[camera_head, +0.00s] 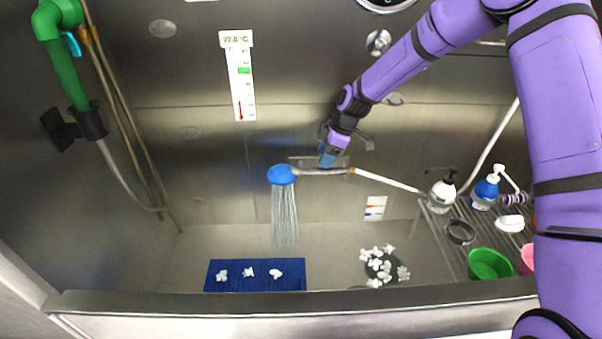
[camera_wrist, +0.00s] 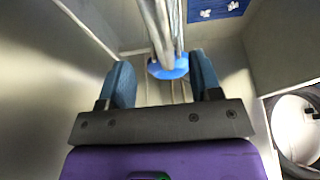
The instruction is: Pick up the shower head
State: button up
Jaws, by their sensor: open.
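The shower head (camera_head: 281,174) has a round blue head and a grey handle (camera_head: 315,171) lying roughly level, with a white hose leading right. Streaks of water fall from the head. In the wrist view its blue head (camera_wrist: 170,70) and grey handle show between the two blue fingers. My gripper (camera_head: 328,158) comes down from the upper right and its fingertips are at the handle. In the wrist view my gripper (camera_wrist: 162,78) is open, with gaps at the sides of the shower head. I cannot tell whether a finger touches the handle.
A blue mat (camera_head: 255,283) with white tufts lies on the tub floor beside a drain (camera_head: 384,268) covered in tufts. A rack at right holds a white bottle (camera_head: 441,192), a blue bottle (camera_head: 485,190) and a green bowl (camera_head: 489,264). A green nozzle (camera_head: 68,75) hangs at left.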

aim_at(317, 168)
jog(key=shift+x, duration=2.85)
jog(key=shift+s, duration=0.1)
grip_shut()
jog(key=shift+d+r, duration=0.1)
jog(key=shift+r, duration=0.45)
jog(key=shift+s+d+r, duration=0.1)
jog(key=shift+s+r, duration=0.15)
jog(key=shift+r, duration=0.35)
jog(key=shift+s+r, duration=0.2)
jog(key=shift+r, duration=0.45)
jog(key=s+d+r, duration=0.2)
jog(key=s+d, duration=0.1)
jog(key=s, duration=1.2)
jog(key=shift+w+a+r, duration=0.1)
jog(key=shift+r, duration=2.1)
